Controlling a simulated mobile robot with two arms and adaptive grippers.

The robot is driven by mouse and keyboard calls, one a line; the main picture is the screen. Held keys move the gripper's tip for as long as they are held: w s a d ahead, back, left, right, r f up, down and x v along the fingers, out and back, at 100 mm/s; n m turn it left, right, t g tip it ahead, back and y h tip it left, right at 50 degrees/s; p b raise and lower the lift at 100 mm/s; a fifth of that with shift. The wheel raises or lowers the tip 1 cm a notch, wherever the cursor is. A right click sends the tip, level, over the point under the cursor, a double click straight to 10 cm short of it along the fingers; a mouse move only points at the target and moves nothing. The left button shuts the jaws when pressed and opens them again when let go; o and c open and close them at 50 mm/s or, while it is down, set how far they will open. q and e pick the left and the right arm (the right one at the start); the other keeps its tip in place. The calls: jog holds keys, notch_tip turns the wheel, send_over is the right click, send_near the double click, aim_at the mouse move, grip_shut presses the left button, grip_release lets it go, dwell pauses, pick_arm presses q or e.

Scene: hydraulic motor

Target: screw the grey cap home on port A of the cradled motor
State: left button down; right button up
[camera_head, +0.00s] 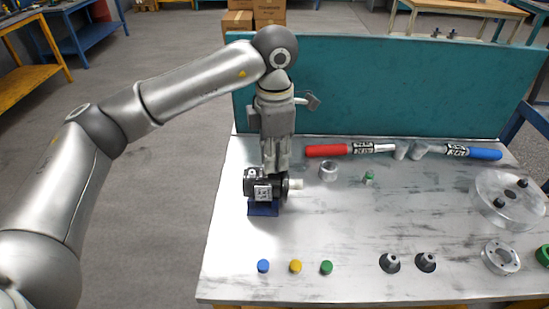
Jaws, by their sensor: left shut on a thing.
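The dark motor (265,186) sits in a blue cradle (263,209) at the left part of the table, its pale shaft pointing right. White labels show on its front. My left gripper (275,167) points straight down at the motor's top and is shut. The grey cap between its fingertips is mostly hidden, so I cannot tell how deep it sits on the port. My right gripper is not in view.
Blue (263,266), yellow (295,266) and green (326,267) caps stand near the front edge, with two dark cones (390,262) to their right. A grey ring (328,171), a small green-topped part (368,178) and a red-handled tool (327,151) lie behind. A teal panel (400,85) closes the back.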

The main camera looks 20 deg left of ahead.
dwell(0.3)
pick_arm(q)
jog(key=m+b, duration=0.1)
jog(key=m, duration=0.1)
jog(key=shift+f+m, duration=0.1)
jog(key=shift+m, duration=1.4)
jog(key=c, duration=1.6)
grip_release()
jog(key=shift+o, duration=0.2)
